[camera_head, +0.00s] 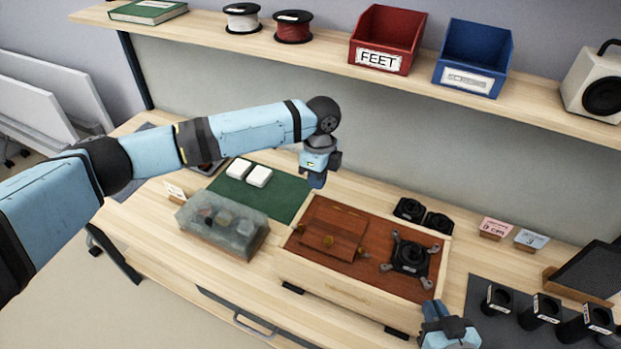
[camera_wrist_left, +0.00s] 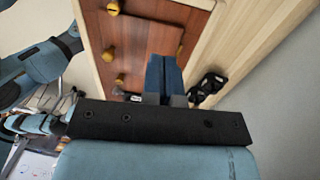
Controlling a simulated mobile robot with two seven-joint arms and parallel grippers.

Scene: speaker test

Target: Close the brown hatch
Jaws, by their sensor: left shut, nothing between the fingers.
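The brown hatch (camera_head: 338,224) is a panel in the reddish-brown face of a light wood box (camera_head: 345,290), which lies on the workbench. I cannot tell whether the panel lies flush or slightly raised. My left gripper (camera_head: 316,182) is shut and empty, above the box's back left edge, apart from the hatch. In the left wrist view the left fingers (camera_wrist_left: 165,75) cover part of the hatch (camera_wrist_left: 140,40). My right gripper (camera_head: 448,332) is at the box's front right corner; its fingers are unclear.
A black part with several arms (camera_head: 411,256) sits on the face right of the hatch. A clear bin (camera_head: 222,226) stands left of the box, a green mat (camera_head: 285,203) behind it. Black cups (camera_head: 497,300) stand at right. A shelf (camera_head: 300,53) runs above.

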